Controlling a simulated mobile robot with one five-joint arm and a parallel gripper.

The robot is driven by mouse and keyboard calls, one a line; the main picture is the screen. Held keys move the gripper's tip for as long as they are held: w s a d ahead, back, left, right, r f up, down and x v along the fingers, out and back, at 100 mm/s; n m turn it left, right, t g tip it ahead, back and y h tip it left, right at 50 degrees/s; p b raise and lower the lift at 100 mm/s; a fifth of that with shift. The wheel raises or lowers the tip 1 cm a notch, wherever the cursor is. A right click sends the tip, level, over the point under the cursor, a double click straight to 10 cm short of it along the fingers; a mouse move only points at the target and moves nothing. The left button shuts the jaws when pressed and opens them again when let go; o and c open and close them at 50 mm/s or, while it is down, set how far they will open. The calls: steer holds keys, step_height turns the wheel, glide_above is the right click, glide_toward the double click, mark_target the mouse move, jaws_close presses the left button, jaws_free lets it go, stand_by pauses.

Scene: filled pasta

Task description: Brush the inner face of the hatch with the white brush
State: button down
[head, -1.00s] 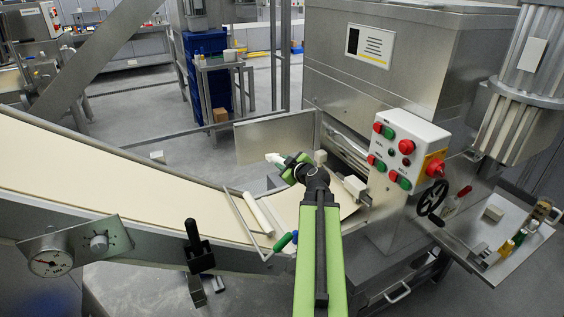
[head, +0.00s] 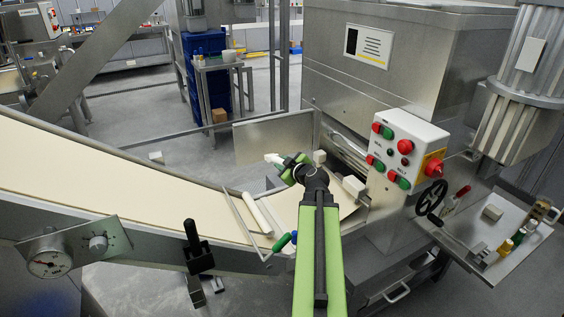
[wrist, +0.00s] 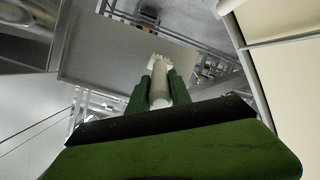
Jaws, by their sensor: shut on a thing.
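The hatch (head: 262,137) is a flat grey metal panel standing upright and open at the left of the machine's opening. In the wrist view the hatch (wrist: 115,50) spans the upper middle. My gripper (head: 290,164) is in front of its lower part. In the wrist view my gripper's green fingers (wrist: 158,88) are closed around the white brush (wrist: 159,92). The brush's pale bristles point forward and overlap the hatch's lower edge; I cannot tell whether they touch it. In the head view only the white tip of the brush (head: 271,158) shows left of my gripper.
The conveyor with a cream sheet (head: 110,180) runs in from the left below the hatch. A white roller (head: 257,213) and a green-tipped rod lie near my arm. The control box (head: 405,150) and handwheel (head: 431,198) are at right. A shelf (head: 510,245) holds small items.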

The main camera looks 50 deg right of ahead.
mark_target(274, 156)
steer(key=shift+w+d, duration=0.35)
steer(key=shift+w, duration=0.55)
steer(key=shift+w+d, duration=0.35)
steer(key=shift+w, duration=0.6)
steer(key=shift+w+d, duration=0.35)
steer(key=shift+w, duration=0.55)
steer(key=shift+w+d, duration=0.3)
steer(key=shift+w, duration=0.5)
steer(key=d, duration=0.2)
steer(key=s+d, duration=0.1)
steer(key=shift+s+d, duration=0.2)
steer(key=shift+d, duration=0.15)
